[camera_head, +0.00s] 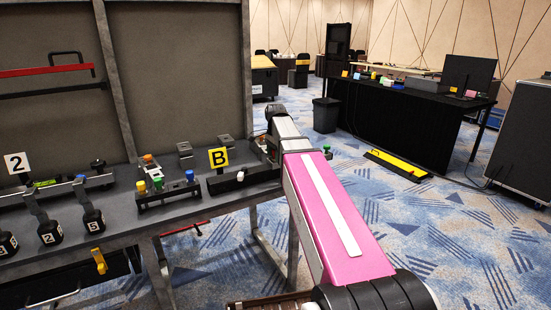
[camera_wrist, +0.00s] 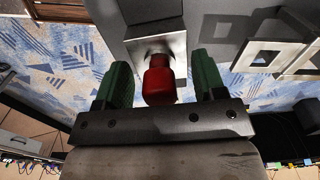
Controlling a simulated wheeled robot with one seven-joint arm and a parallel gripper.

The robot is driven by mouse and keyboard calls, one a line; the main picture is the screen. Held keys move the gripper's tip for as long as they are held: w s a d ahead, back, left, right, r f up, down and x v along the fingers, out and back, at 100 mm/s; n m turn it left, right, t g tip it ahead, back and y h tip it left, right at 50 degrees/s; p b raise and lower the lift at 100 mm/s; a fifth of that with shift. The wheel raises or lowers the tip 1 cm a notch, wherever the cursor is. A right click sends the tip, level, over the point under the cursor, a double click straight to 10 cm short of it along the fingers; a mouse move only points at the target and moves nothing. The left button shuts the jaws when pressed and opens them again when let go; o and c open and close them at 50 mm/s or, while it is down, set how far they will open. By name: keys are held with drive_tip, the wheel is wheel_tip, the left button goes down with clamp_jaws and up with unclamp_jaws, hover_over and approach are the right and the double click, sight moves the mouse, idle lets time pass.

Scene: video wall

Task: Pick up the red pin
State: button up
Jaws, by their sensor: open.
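The red pin (camera_wrist: 158,82) shows in the wrist view, seated in a light metal square holder (camera_wrist: 155,47). My gripper (camera_wrist: 160,72) has its two green fingers apart, one on each side of the pin. A visible gap lies between the pin and each finger, and neither seems to touch it. In the head view my pink arm reaches to the right end of the grey bench (camera_head: 125,222). The fingers and the red pin cannot be made out clearly there.
A yellow "B" sign (camera_head: 218,157) stands on the bench left of my arm, near a block with coloured pins (camera_head: 167,190). Numbered black weights (camera_head: 93,220) hang at the left. White square frames (camera_wrist: 275,50) are right of the fingers.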

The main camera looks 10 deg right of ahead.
drive_tip(key=c, duration=1)
drive_tip(key=shift+c, duration=0.2)
wheel_tip(320, 180, up, 10)
drive_tip(key=shift+r, duration=0.1)
